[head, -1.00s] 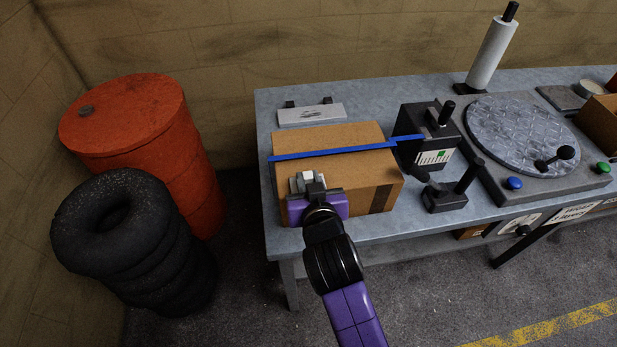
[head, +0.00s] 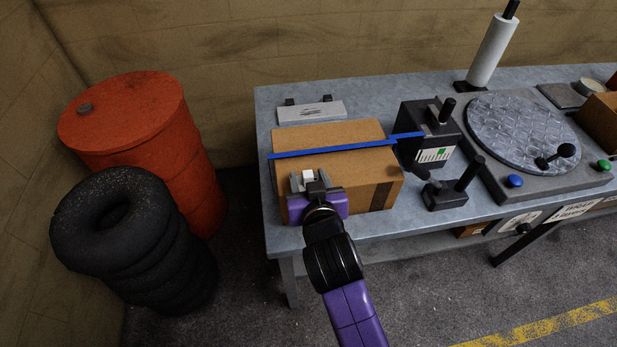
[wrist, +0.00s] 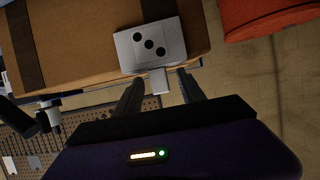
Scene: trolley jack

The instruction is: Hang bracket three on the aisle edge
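The bracket (wrist: 150,46) is a pale grey block with three black dots and a short tab. In the wrist view it lies against the cardboard box (wrist: 90,45), with its tab past the box's edge. In the head view its pale top (head: 308,174) shows at the box's (head: 345,180) near side. My gripper (wrist: 158,88) is open, with one dark finger on each side of the tab and gaps between. It also shows in the head view (head: 309,182). I cannot tell whether the bracket is hooked on the edge.
A blue strip (head: 345,146) crosses the box. Behind it is a grey plate (head: 312,111); to the right are a black box (head: 430,135), a lever (head: 465,178) and a round turntable (head: 510,125). Stacked tyres (head: 120,230) and an orange drum (head: 150,130) stand left of the bench.

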